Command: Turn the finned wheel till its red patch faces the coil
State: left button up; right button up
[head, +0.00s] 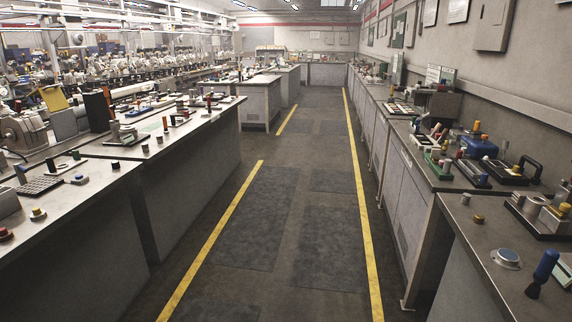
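I cannot make out a finned wheel, a red patch or a coil for certain in the head view. A grey rounded machine (24,131) stands at the far left behind the near bench; I cannot tell whether it has fins. Many small parts on the benches are too small to identify. Neither of my grippers is in view.
A clear aisle floor (285,215) runs ahead between a left yellow line (220,230) and a right yellow line (360,200). Cluttered benches line both sides: a left bench (185,185) and a right bench (405,195). A blue-handled brush (543,272) stands at the near right.

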aim_at(443, 84)
jog(key=i+j, duration=0.1)
jog(key=i, duration=2.05)
jog(key=i+j+z, duration=0.1)
jog(key=i+z, duration=0.3)
jog(key=i+j+z, duration=0.2)
jog(key=i+z, duration=0.2)
jog(key=i+j+z, duration=0.95)
jog(key=j, duration=0.15)
jog(key=j+z, duration=0.2)
jog(key=j, duration=0.2)
jog(key=i, duration=0.05)
